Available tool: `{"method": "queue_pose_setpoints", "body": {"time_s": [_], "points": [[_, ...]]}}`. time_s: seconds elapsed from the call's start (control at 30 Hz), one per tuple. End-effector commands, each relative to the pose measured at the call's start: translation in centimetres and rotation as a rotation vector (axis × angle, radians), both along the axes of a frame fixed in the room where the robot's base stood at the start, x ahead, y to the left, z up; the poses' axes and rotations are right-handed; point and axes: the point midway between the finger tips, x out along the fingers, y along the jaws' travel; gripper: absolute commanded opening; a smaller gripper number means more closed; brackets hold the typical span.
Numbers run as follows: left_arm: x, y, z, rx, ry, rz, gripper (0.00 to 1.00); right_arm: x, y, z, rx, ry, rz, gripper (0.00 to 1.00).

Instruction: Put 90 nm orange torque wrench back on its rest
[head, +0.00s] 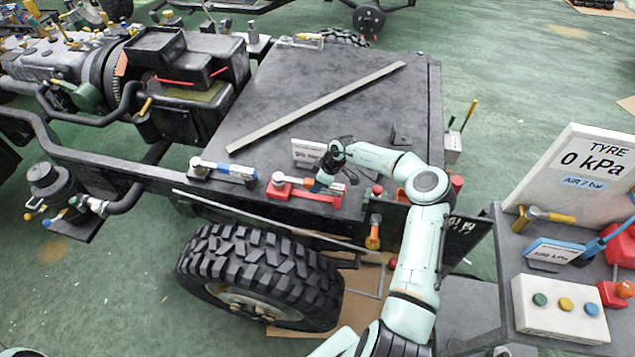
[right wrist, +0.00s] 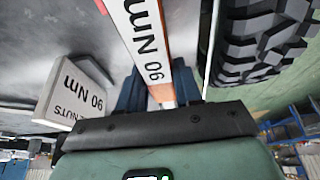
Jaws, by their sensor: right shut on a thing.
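The 90 Nm orange torque wrench (right wrist: 148,40) shows its white label and orange edges in the right wrist view. My right gripper (head: 326,184) is shut on it, with blue fingers on either side of the wrench in the right wrist view (right wrist: 160,92). In the head view the gripper is low over a red rest (head: 303,194) on the flat dark deck, near its front edge. The gripper hides part of the wrench there, and I cannot tell whether the wrench touches the rest. My left gripper is not in view.
A white sign (head: 306,149) stands just behind the gripper; it reads 90 Nm nuts in the right wrist view (right wrist: 75,92). A blue-handled wrench (head: 236,171) lies to the left. A big tyre (head: 262,274) is below the deck edge. A bar (head: 315,106) crosses the deck behind.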

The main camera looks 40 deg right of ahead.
Motion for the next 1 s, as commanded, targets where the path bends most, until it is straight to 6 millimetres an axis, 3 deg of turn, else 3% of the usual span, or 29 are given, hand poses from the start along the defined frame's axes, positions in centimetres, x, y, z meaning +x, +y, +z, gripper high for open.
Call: {"method": "queue_pose_setpoints", "body": {"time_s": [0.87,0.9,0.97,1.0], "points": [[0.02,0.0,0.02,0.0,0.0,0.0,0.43,0.13,0.0,-0.42,-0.001,-0.004,0.0,0.0],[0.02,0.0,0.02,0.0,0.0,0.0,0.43,0.12,0.0,-0.42,-0.001,-0.004,0.0,0.41],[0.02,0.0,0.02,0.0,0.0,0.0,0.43,0.11,-0.01,-0.42,-0.001,-0.004,0.0,0.6],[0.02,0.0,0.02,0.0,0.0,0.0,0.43,0.1,-0.01,-0.44,0.0,-0.003,0.0,0.64]]}}
